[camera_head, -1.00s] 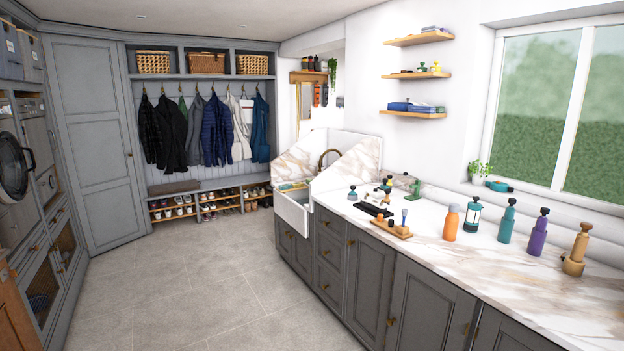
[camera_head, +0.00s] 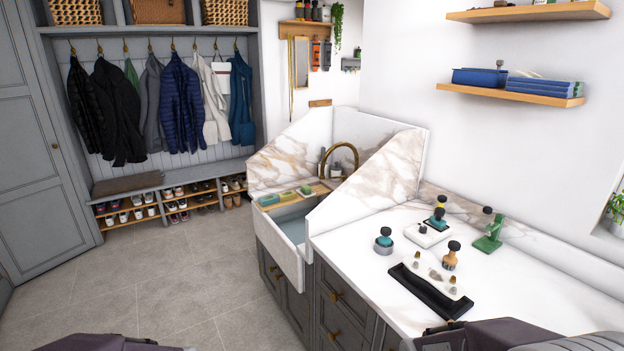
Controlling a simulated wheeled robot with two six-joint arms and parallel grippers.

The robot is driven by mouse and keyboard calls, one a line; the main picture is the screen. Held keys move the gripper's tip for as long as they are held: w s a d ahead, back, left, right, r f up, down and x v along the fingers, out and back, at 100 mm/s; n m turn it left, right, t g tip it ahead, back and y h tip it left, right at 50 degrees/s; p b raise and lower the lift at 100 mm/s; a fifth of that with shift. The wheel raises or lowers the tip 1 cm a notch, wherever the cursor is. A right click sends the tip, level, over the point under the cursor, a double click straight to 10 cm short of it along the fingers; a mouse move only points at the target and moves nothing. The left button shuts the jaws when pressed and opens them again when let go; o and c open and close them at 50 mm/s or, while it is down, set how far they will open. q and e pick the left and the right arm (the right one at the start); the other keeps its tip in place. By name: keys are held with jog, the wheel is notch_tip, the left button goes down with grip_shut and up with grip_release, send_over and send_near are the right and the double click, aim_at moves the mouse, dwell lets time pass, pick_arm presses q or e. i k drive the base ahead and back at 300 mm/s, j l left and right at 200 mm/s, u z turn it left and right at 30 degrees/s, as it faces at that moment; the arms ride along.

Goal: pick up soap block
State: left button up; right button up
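Parts of my two arms show at the bottom edge, left and right, well short of the sink. I see no fingertips of either gripper.
The marble counter (camera_head: 345,242) holds a black tray (camera_head: 430,293), a grey-and-teal stamp-like item (camera_head: 384,241), an orange one (camera_head: 451,256) and a green press (camera_head: 489,234). A tall marble splashback (camera_head: 385,170) walls the sink's right side. The floor (camera_head: 190,285) left of the sink is clear.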

aim_at(306, 188)
jog(key=i, duration=0.9)
jog(key=k+z, duration=0.1)
jog(key=k, duration=0.35)
jog(key=i+j+z, duration=0.95)
jog(key=j, duration=0.2)
jog(key=i+j+z, duration=0.2)
jog(key=j+z, duration=0.25)
jog(key=j, duration=0.3)
jog(key=i+j+z, duration=0.15)
jog(key=j+z, duration=0.35)
jog(key=j, duration=0.35)
jog(key=j+z, duration=0.45)
jog(key=j, duration=0.4)
jog(key=k+j+z, duration=0.2)
jog(key=j+z, duration=0.25)
jog(key=j, duration=0.4)
jog(key=k+j+z, duration=0.3)
jog(key=j+z, duration=0.2)
jog(key=j, duration=0.35)
